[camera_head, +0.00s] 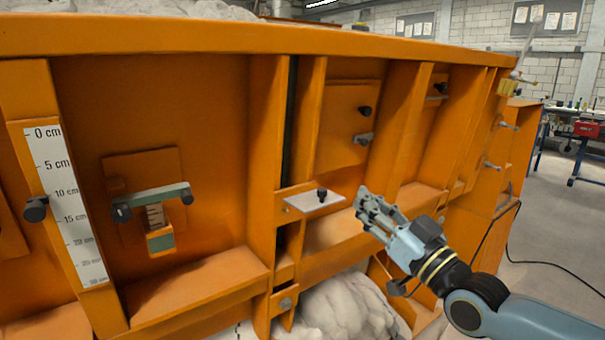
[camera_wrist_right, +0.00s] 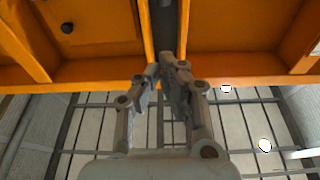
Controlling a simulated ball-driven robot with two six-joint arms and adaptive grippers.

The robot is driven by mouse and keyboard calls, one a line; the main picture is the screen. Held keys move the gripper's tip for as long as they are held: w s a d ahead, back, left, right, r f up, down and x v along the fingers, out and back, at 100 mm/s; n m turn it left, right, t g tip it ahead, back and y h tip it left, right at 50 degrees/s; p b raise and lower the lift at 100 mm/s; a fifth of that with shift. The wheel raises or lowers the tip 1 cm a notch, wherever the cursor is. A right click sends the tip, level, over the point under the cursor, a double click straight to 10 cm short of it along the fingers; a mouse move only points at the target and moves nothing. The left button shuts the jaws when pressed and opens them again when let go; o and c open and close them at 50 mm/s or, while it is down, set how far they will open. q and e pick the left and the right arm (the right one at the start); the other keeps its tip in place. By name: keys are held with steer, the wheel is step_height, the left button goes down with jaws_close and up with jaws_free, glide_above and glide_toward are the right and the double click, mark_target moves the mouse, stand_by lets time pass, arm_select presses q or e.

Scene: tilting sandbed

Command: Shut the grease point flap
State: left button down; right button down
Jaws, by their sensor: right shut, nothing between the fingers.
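The flap, a light grey plate (camera_head: 315,202) with a black knob (camera_head: 322,194) on its upper face, sticks out about level from an orange upright in the middle of the head view. It stands open. A dark gap shows in the orange frame below it. My right gripper (camera_head: 366,203) is just to the right of the plate, its fingers pointing up and left, with a small gap seeming to lie between them. My left gripper is not in view.
An orange ribbed wall (camera_head: 220,90) fills most of the view. A white scale strip (camera_head: 67,200) and a grey-green lever (camera_head: 150,203) are at left. A panel with black knobs (camera_head: 350,125) is above the plate. Pale sand (camera_head: 345,308) lies below. Open floor (camera_head: 565,210) is at right.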

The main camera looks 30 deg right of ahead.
steer(key=w, duration=0.9)
steer(key=shift+w+a+r+n+y, duration=0.25)
steer(key=shift+w+a+n+y, duration=0.05)
steer(key=shift+a, duration=0.05)
stand_by(0.3)
